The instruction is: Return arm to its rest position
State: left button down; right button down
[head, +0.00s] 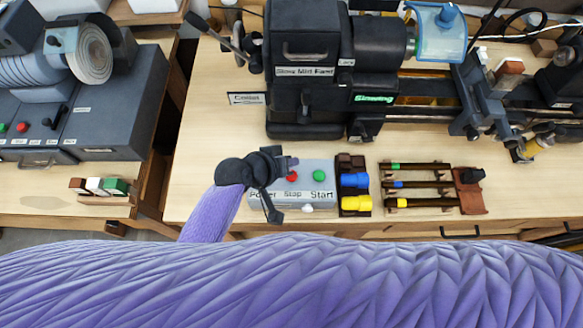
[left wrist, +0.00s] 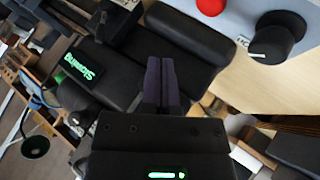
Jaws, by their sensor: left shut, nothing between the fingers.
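My left arm, in a purple sleeve, reaches up from the bottom of the head view. Its black left gripper (head: 291,162) is over the left part of the grey control box (head: 330,197), close to the red stop button (head: 291,177). In the left wrist view the two fingers (left wrist: 161,82) are pressed together with nothing between them. That view also shows the box's black knob (left wrist: 276,38) and part of the red button, apart from the fingers. The arm and gripper cover part of the box. My right gripper is in neither view.
A black lathe (head: 310,105) stands behind the box. Blue and yellow parts sit in a dark holder (head: 345,163) to its right, beside a rack of coloured-ended rods (head: 415,167). A grey machine (head: 115,115) is on the left bench. Bare wood lies left of the box.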

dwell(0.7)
pick_arm(q)
jog(key=s+a+r+m+g+y, duration=0.1)
jog(key=s+a+r+y, duration=0.25)
jog(key=s+a, duration=0.35)
jog(key=s+a+r+g+y, duration=0.2)
jog(key=s+a+r+y, duration=0.1)
jog(key=s+a+r, duration=0.3)
jog(key=s+a+f+g+b, duration=0.2)
jog(key=f+b, duration=0.9)
jog(key=f, duration=1.8)
jog(key=s+a+f+b, duration=0.1)
jog(key=s+f+b, duration=0.4)
jog(key=f, duration=0.6)
jog(key=s+a+f+m+b, duration=0.1)
jog(key=s+f+b, duration=0.4)
jog(key=s+f, duration=0.5)
jog(key=shift+s+a+f+g, duration=0.2)
jog(key=shift+f+g, duration=0.1)
jog(key=shift+f, duration=0.2)
jog(key=shift+y, duration=0.25)
